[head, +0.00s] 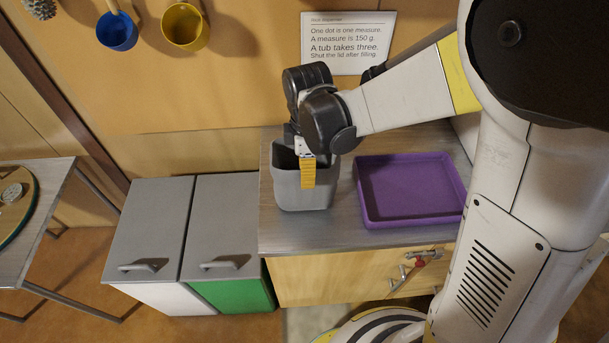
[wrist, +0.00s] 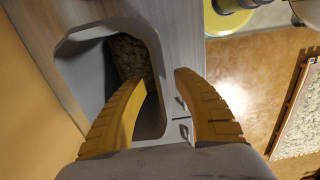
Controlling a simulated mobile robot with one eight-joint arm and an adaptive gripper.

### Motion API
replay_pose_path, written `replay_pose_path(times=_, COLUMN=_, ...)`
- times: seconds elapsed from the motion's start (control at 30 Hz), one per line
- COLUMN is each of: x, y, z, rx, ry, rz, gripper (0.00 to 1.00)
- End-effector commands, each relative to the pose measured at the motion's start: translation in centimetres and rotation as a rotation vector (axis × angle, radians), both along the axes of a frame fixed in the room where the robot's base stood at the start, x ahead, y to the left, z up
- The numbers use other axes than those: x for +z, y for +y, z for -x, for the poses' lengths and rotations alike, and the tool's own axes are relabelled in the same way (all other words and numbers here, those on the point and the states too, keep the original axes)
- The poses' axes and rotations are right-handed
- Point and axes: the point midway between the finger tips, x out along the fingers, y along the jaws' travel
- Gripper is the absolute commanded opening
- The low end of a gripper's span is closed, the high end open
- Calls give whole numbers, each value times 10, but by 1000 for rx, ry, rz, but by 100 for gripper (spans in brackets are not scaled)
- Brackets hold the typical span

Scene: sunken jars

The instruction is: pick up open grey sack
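The open grey sack (head: 290,192) stands upright on the counter below my arm, looking like a grey, open-topped container with a wide rim. My gripper (head: 304,165) is at the sack's front rim, pointing down. In the wrist view my gripper (wrist: 160,82) has its yellow fingers apart, one over the opening and one outside the wall, so the wall lies between them. Whether either finger touches the wall I cannot tell.
A purple tray (head: 410,222) lies empty to the right on the counter (head: 335,238). Grey-lidded bins (head: 150,225) stand left of it. A sign (head: 347,42) and blue (head: 117,32) and yellow (head: 183,27) cups are on the wall behind. A table (head: 45,205) is far left.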

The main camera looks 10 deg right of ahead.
Motion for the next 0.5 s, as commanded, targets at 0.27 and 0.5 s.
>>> replay_pose_path(times=0.27, x=1, y=0, z=0, rx=-1, ry=0, rz=0, gripper=2)
replay_pose_path(times=0.5, x=1, y=0, z=0, rx=-1, ry=0, rz=0, gripper=0)
